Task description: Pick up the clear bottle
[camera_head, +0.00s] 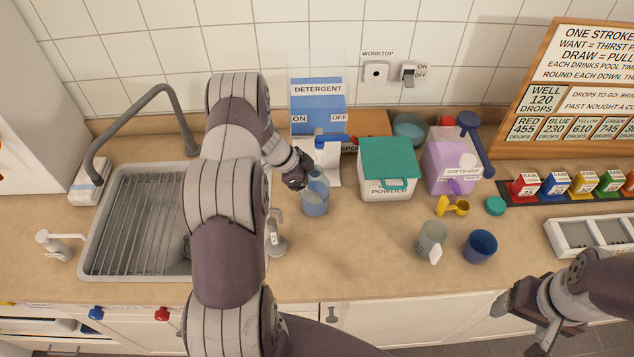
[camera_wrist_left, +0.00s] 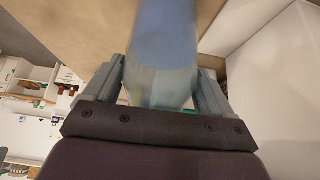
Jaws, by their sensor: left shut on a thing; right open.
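The clear bottle (camera_head: 315,199), with bluish contents, is upright at the middle of the worktop, in front of the detergent dispenser. My left gripper (camera_head: 300,176) reaches it from the left and is shut on its upper part. In the left wrist view the clear bottle (camera_wrist_left: 162,50) fills the space between the two fingers of my left gripper (camera_wrist_left: 160,90). I cannot tell whether its base touches the worktop. My right gripper (camera_head: 522,318) is open and empty at the lower right, in front of the counter edge.
The detergent dispenser (camera_head: 318,105) stands behind the bottle. A white powder box with a green lid (camera_head: 388,165) and a purple softener jug (camera_head: 450,160) stand to the right. A grey cup (camera_head: 431,238) and a blue cup (camera_head: 480,246) stand nearer the front. The sink (camera_head: 135,215) is at left.

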